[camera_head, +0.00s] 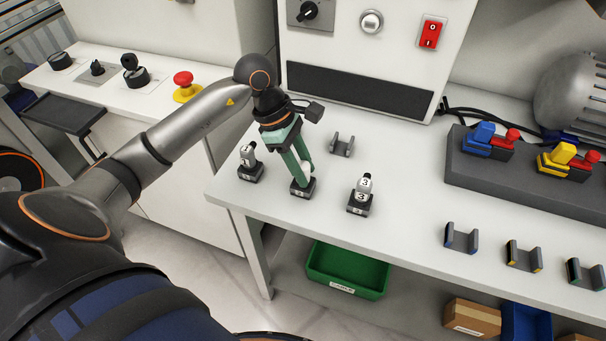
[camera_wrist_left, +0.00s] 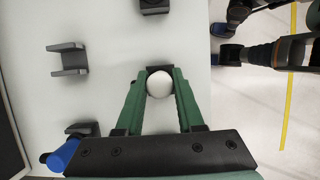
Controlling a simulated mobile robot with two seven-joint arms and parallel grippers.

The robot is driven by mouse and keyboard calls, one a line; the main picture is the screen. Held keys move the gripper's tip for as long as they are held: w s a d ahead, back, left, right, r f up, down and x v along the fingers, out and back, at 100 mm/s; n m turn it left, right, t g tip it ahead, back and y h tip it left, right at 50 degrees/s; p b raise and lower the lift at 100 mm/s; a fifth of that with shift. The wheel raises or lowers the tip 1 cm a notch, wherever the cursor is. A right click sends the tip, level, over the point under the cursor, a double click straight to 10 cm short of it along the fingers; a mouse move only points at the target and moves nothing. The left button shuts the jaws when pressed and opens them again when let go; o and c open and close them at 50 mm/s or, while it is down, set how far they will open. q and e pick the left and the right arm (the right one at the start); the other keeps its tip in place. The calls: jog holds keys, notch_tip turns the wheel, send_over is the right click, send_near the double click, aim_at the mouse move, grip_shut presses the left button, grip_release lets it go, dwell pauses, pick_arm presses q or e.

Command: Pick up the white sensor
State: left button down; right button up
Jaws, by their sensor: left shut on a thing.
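The white sensor (camera_wrist_left: 160,85) shows in the left wrist view as a round white top between the two green fingers. In the head view only a bit of the white sensor (camera_head: 306,168) shows beside the fingers. My left gripper (camera_head: 301,177) points down over the table and is shut on the sensor. Its fingertips also show in the left wrist view (camera_wrist_left: 161,82). A small dark holder (camera_head: 302,188) is right under the fingertips. I cannot tell whether the sensor is seated in it or just above it. My right gripper is not in view.
Labelled pieces in dark holders stand close on the left (camera_head: 249,166) and right (camera_head: 361,195). An empty bracket (camera_head: 342,145) is behind. More brackets (camera_head: 462,238) line the front edge at right. A grey block (camera_head: 463,175) carries blue, yellow and red connectors. A green bin (camera_head: 347,270) is below.

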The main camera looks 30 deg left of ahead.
pick_arm(q)
jog(key=shift+r, duration=0.1)
dwell(0.5)
jog(key=shift+r, duration=0.45)
notch_tip(320, 180, up, 2)
jog(key=shift+b, duration=0.45)
jog(key=s+d+r, duration=0.9)
jog(key=d+r, duration=0.1)
jog(key=d, duration=0.1)
jog(key=shift+b, duration=0.3)
